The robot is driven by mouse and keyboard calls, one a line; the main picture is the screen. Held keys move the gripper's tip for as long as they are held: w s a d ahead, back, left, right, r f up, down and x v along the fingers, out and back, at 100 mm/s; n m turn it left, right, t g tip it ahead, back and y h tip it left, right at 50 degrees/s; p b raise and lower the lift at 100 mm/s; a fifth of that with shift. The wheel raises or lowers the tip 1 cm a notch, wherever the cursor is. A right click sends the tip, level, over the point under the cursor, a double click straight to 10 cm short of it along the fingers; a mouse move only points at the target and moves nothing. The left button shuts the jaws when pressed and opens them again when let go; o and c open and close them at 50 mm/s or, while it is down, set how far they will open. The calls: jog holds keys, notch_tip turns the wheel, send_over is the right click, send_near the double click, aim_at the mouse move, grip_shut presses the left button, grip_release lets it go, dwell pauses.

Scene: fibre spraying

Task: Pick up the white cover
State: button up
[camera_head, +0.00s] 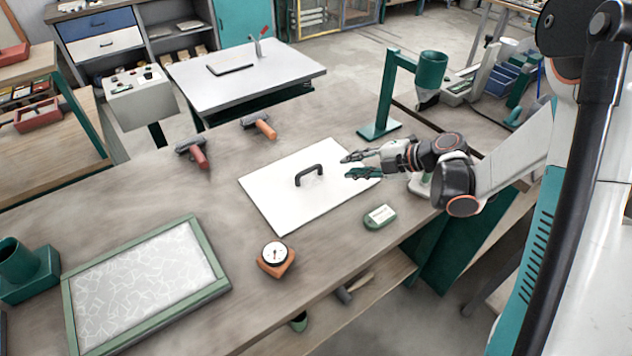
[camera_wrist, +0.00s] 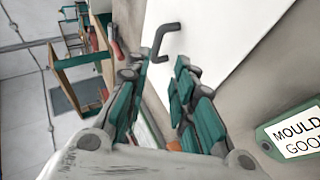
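The white cover (camera_head: 283,203) is a flat white panel lying on the workbench, with a black arched handle (camera_head: 309,176) standing up near its middle. In the wrist view the white cover (camera_wrist: 222,40) fills the upper middle, and its dark handle (camera_wrist: 166,42) is just beyond my fingertips. My gripper (camera_head: 352,166) is at the right edge of the cover, to the right of the handle and apart from it. Its two teal-padded fingers are spread with an empty gap between them, as the wrist view of my gripper (camera_wrist: 160,68) also shows.
A green tag (camera_head: 380,217) reading "MOULD GOO…" in the wrist view lies front right of the cover. A dial gauge (camera_head: 275,258) is in front, a green-framed tray (camera_head: 145,285) front left. A green funnel stand (camera_head: 385,100) rises behind my gripper.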

jog(key=b, duration=0.2)
send_near(312, 170)
jog(key=x, duration=0.4)
jog(key=shift+w+d+f, duration=0.2)
jog(key=shift+w+d, duration=0.05)
jog(key=x, duration=0.1)
jog(key=b+x, duration=0.1)
jog(key=x, duration=0.2)
jog(key=shift+s+a+b, duration=0.2)
jog(key=shift+a+b, duration=0.1)
jog(key=shift+a, duration=0.2)
jog(key=shift+w+a+f, duration=0.1)
jog(key=shift+w+a, duration=0.15)
jog(key=shift+a, duration=0.05)
jog(key=shift+c, duration=0.5)
grip_shut()
